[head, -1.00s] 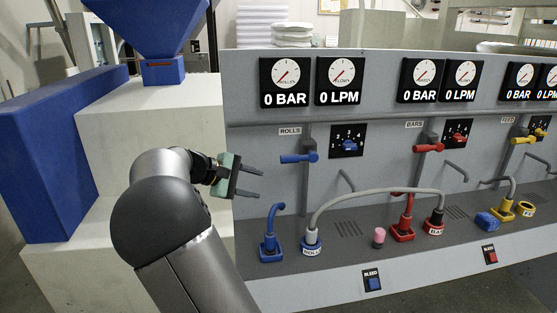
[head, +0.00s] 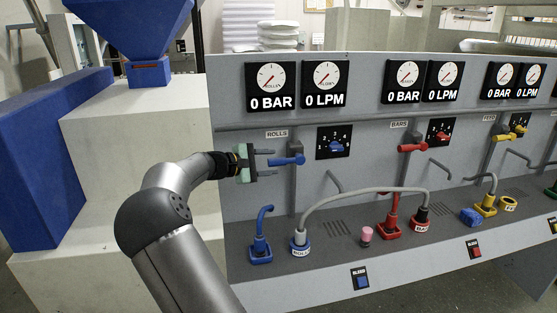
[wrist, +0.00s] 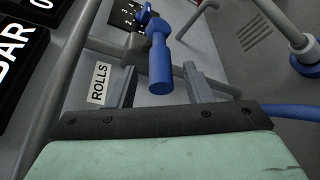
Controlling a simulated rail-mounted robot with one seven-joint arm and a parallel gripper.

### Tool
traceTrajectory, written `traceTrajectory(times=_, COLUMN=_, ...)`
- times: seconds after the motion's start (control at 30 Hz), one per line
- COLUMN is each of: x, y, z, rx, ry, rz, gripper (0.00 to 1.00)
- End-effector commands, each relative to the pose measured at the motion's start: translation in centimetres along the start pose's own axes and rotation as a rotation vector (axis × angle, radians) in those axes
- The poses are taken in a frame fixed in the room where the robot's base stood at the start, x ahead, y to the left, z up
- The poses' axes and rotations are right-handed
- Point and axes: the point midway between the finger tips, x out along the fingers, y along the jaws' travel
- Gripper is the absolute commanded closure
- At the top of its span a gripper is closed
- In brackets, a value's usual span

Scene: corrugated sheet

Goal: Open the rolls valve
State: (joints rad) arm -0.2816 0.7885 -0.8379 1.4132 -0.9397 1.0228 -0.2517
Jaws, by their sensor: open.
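The rolls valve has a blue handle (head: 286,161) pointing left on the grey panel, just below the ROLLS label (head: 277,134). My gripper (head: 272,162) is open at the left end of this handle, one finger above it and one below. In the wrist view the blue handle (wrist: 160,70) lies between the two spread fingers (wrist: 163,84), with a visible gap on both sides. The fingers are not closed on it. The ROLLS label (wrist: 101,84) shows left of the fingers there.
The rolls gauges (head: 271,84) read 0 BAR and 0 LPM. A blue selector knob (head: 336,146) is right of the valve. A red bars valve handle (head: 412,148) is farther right. A grey hose (head: 360,193) arches over the ledge below. A pale block (head: 140,150) stands left.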

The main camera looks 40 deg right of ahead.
Motion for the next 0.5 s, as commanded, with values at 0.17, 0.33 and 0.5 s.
traceTrajectory(times=0.17, x=2.6, y=0.1, z=0.1, rx=0.000, ry=-0.002, rz=-0.001, gripper=0.54)
traceTrajectory(times=0.33, x=3.7, y=0.0, z=0.0, rx=0.000, ry=-0.001, rz=-0.001, gripper=0.54)
traceTrajectory(times=0.5, x=3.8, y=0.0, z=0.0, rx=0.000, ry=0.000, rz=-0.001, gripper=0.54)
